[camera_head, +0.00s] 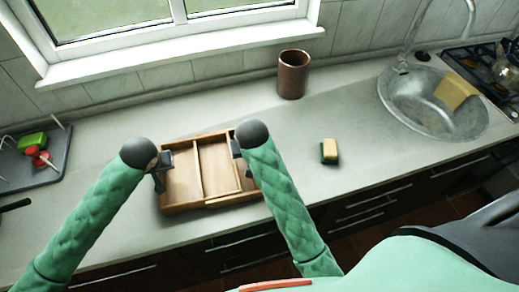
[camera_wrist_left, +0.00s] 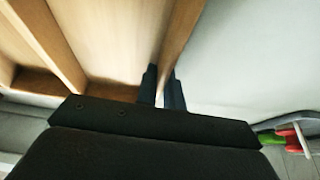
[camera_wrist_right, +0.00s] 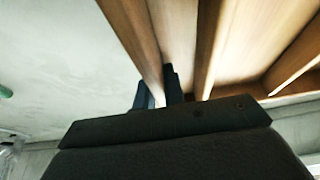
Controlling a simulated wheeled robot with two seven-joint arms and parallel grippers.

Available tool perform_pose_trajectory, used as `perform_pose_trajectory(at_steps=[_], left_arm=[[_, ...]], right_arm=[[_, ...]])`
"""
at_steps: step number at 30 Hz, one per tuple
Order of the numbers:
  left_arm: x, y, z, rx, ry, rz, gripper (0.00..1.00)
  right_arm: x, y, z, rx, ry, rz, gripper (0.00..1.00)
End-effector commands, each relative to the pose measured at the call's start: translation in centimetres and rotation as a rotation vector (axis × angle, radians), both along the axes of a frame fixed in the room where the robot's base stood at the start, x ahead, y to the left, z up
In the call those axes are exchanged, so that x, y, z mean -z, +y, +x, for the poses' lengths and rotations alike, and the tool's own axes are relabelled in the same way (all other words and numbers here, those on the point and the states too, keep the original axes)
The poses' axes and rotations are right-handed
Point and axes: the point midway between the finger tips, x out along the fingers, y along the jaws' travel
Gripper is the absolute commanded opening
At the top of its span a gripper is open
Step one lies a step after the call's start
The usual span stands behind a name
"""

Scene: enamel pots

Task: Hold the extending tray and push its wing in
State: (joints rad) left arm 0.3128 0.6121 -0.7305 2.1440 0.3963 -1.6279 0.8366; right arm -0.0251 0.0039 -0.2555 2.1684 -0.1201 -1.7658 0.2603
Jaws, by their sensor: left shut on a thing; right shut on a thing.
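The wooden extending tray (camera_head: 215,170) lies on the grey counter, with dividers between its compartments. My left gripper (camera_head: 160,172) is shut on the tray's left side wall; the left wrist view shows the wall (camera_wrist_left: 180,40) between the two dark fingers (camera_wrist_left: 162,92). My right gripper (camera_head: 238,150) is shut on the wall at the tray's right end; the right wrist view shows this wall (camera_wrist_right: 130,35) between its fingers (camera_wrist_right: 158,92). The wing seems to be the narrow right part, partly hidden by my right arm. How far it stands out cannot be told.
A brown cup (camera_head: 293,75) stands behind the tray near the wall. A yellow and green sponge (camera_head: 329,151) lies to the right. A sink (camera_head: 425,108) is at far right, a dark drying rack (camera_head: 38,165) at far left. The counter around the tray is clear.

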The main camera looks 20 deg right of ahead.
Motion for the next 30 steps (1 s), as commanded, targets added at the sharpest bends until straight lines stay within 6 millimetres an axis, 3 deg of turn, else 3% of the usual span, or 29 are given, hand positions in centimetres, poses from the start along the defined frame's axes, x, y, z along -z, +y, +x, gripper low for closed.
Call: perform_pose_trajectory(at_steps=[8,9,12,22,30], left_arm=[[0.0,0.0,0.0,0.000,0.000,-0.001,0.00],[0.0,0.0,0.0,0.000,0.000,-0.001,0.00],[0.0,0.0,0.0,0.000,0.000,-0.001,0.00],[0.0,0.0,0.0,0.000,0.000,0.000,0.00],[0.0,0.0,0.0,0.000,0.000,0.000,0.00]], right_arm=[[0.0,0.1,0.0,0.000,-0.001,0.000,0.00],[0.0,0.1,0.0,0.000,-0.001,0.000,0.19],[0.0,0.1,0.0,0.000,-0.001,0.000,0.33],[-0.4,0.1,-0.1,0.000,-0.001,0.000,0.33],[-3.8,0.2,-1.5,0.000,-0.003,0.001,0.33]])
